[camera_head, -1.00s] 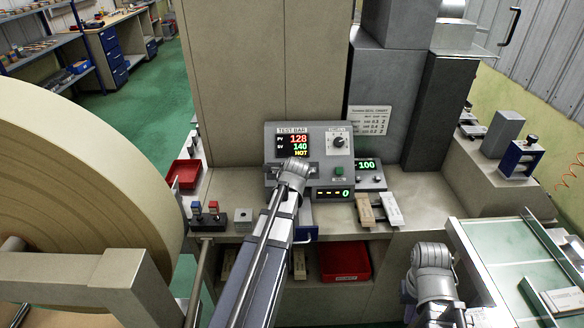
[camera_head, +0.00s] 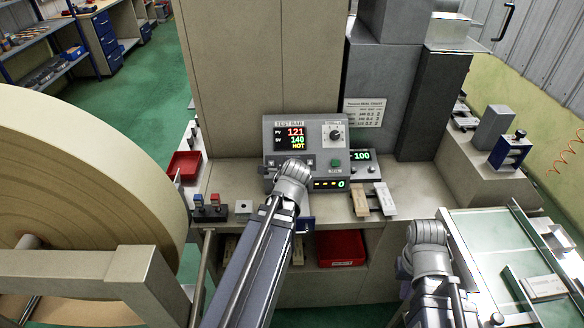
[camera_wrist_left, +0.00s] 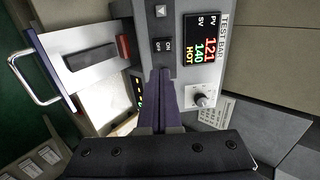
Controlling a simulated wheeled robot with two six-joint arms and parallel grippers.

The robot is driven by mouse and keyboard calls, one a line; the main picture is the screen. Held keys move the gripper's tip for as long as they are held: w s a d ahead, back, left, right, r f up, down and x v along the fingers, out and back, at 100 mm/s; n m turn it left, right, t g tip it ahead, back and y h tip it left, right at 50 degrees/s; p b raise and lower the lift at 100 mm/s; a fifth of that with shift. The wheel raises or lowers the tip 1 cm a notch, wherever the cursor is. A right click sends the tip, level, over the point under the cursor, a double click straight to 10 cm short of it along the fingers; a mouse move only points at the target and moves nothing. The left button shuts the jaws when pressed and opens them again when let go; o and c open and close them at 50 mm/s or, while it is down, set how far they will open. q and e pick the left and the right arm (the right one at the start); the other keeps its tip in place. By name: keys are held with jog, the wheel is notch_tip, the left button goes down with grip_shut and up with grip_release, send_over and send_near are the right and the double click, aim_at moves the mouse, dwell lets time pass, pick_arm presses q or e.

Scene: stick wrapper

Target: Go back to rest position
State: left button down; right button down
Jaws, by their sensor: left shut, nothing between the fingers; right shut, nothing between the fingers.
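In the head view my left arm reaches in front of the grey control box (camera_head: 283,160). Contact with the box cannot be told. My right gripper (camera_head: 404,268) is low at the right in the head view, beside the right arm's wrist and left of the glass-topped table (camera_head: 480,245). It is small, shut and holds nothing visible.
A large paper roll (camera_head: 90,180) fills the left side. The box display reads PV 121, SV 140, HOT. A red bin (camera_head: 341,247) sits on the lower shelf. A drawer handle (camera_wrist_left: 35,80) projects beside the left gripper.

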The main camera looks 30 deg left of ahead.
pick_arm(q)
jog(key=s+d+f+n+g+h+b, duration=0.1)
jog(key=s+d+f+n+g+h, duration=0.2)
jog(key=d, duration=0.6)
jog(key=s+d+f+n+g, duration=0.1)
jog(key=s+d+f, duration=0.3)
jog(key=d, duration=0.6)
jog(key=s+d+f+n+g+h+b, duration=0.1)
jog(key=s+d+f+n+g, duration=0.2)
jog(key=s+d, duration=0.8)
jog(key=shift+n+g, duration=0.4)
jog(key=shift+g, duration=0.5)
